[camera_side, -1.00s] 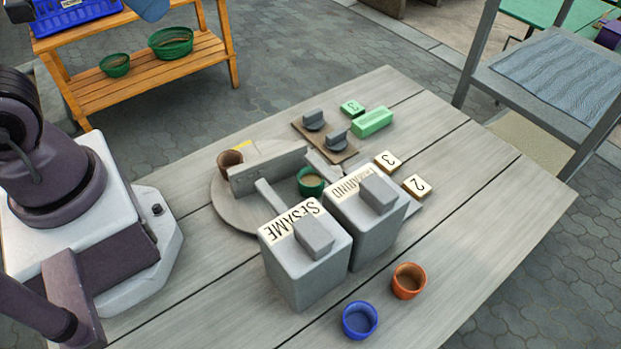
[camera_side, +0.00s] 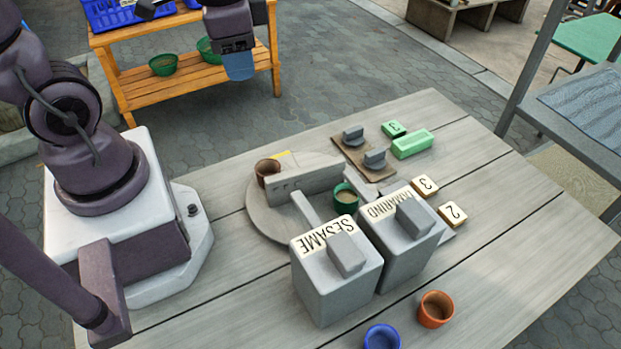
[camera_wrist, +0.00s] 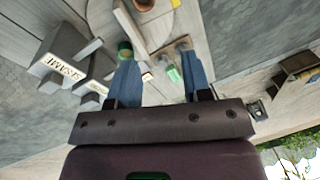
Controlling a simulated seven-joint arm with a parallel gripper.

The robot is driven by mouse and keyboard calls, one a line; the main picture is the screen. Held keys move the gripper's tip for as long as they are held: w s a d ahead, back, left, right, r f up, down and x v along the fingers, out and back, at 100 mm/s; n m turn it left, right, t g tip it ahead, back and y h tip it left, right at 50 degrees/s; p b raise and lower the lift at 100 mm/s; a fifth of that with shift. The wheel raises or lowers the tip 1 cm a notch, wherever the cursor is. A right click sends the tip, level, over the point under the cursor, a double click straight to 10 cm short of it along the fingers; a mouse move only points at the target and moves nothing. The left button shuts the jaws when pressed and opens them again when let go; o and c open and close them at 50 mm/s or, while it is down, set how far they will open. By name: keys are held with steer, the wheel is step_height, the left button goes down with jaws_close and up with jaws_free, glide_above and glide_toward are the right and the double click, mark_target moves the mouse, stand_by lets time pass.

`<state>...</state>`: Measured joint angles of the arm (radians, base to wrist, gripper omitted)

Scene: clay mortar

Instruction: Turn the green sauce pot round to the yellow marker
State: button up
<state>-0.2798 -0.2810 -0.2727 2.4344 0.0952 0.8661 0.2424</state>
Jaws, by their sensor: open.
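The green sauce pot (camera_side: 345,197) holds brown sauce and stands on a round grey turntable (camera_side: 264,218), in front of an upright grey wall (camera_side: 305,183). It also shows in the wrist view (camera_wrist: 124,48). The yellow marker (camera_side: 282,155) is at the turntable's far edge, partly hidden behind the wall; a yellow patch also shows in the wrist view (camera_wrist: 175,3). A grey bar (camera_side: 305,208) sticks out near the pot. My gripper (camera_wrist: 157,58) is open and empty, its blue fingers apart. In the side view my gripper (camera_side: 239,66) is high, away from the pot.
Grey boxes marked SESAME (camera_side: 335,285) and TAMARIND (camera_side: 402,245) stand close in front of the pot. A brown pot (camera_side: 267,172) sits behind the wall. Orange (camera_side: 435,309) and blue (camera_side: 382,338) pots stand at the front. Number blocks and a green block (camera_side: 412,144) lie right.

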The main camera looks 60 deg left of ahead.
step_height(320, 180, down, 5)
steer(key=w+m+g, duration=0.2)
steer(key=m, duration=0.5)
steer(key=m+h, duration=0.2)
steer(key=m, duration=2.5)
glide_toward(306, 169)
steer(key=shift+t, duration=0.3)
steer(key=f, duration=1.2)
steer(key=shift+s+d+f, duration=0.1)
steer(key=shift+s+f, duration=0.15)
steer(key=shift+f, duration=0.05)
jaws_close()
